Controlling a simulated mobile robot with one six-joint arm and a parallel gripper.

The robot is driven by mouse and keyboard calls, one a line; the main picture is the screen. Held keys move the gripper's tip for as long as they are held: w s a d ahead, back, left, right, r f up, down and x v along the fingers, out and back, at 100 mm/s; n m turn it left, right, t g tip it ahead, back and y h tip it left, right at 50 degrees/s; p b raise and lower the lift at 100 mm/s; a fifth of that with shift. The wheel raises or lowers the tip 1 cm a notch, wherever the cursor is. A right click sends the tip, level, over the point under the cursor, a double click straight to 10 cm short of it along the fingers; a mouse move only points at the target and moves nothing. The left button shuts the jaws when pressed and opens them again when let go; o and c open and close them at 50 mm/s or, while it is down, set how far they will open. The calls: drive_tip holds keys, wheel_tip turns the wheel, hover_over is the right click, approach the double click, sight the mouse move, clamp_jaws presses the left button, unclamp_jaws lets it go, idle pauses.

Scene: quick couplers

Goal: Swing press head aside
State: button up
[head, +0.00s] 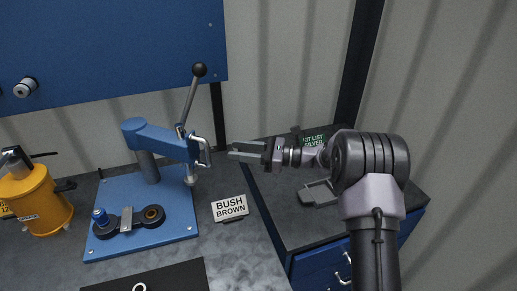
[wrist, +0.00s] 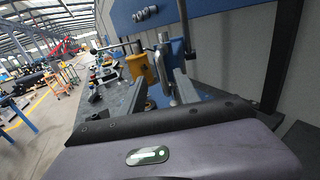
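The blue press head (head: 160,139) is an arm on a grey post (head: 149,167), reaching over the right side of a blue base plate (head: 181,231). Its right end carries a silver loop handle (head: 206,152), a silver ram (head: 190,176) and a tilted lever with a black ball (head: 199,70). My gripper (head: 231,150) is just right of the loop handle, pointing left at it, its two fingers parted and empty. In the wrist view the open fingers (wrist: 160,92) show with a silver upright bar (wrist: 164,66) ahead between them; contact cannot be told.
Black round holders (head: 153,215) with a blue-topped part (head: 100,217) sit on the plate. A "BUSH BROWN" sign (head: 230,208) stands right of it. A yellow pot-like device (head: 36,198) is at left. A dark cabinet top (head: 290,222) lies under my arm; a blue board (head: 110,40) hangs behind.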

drive_tip(key=v, duration=0.7)
drive_tip(key=shift+p, duration=0.35)
drive_tip(key=shift+d, duration=0.1)
drive_tip(key=s+a+r+n+g+h+b, duration=0.1)
drive_tip(key=s+a+r+n+h, duration=0.15)
drive_tip(key=s, duration=0.45)
drive_tip(key=s+a+r+n+g+h+b, duration=0.1)
drive_tip(key=s+n+h, duration=0.25)
drive_tip(key=s, duration=0.35)
drive_tip(key=s+a+r+n+g+h+b, duration=0.1)
drive_tip(key=s+a+r+n+h, duration=0.15)
drive_tip(key=s, duration=0.45)
drive_tip(key=s+d+f+n+t+h, duration=0.2)
drive_tip(key=s+d+n+h, duration=0.1)
drive_tip(key=s, duration=0.4)
drive_tip(key=s+d+f+n+t+h+b, duration=0.1)
drive_tip(key=s+d+n+t+h, duration=0.1)
drive_tip(key=s+d+n+h, duration=0.2)
drive_tip(key=s+d+n, duration=0.1)
drive_tip(key=s, duration=0.2)
drive_tip(key=shift+s+d+f, duration=0.2)
drive_tip(key=shift+d+f, duration=0.1)
drive_tip(key=shift+f, duration=0.1)
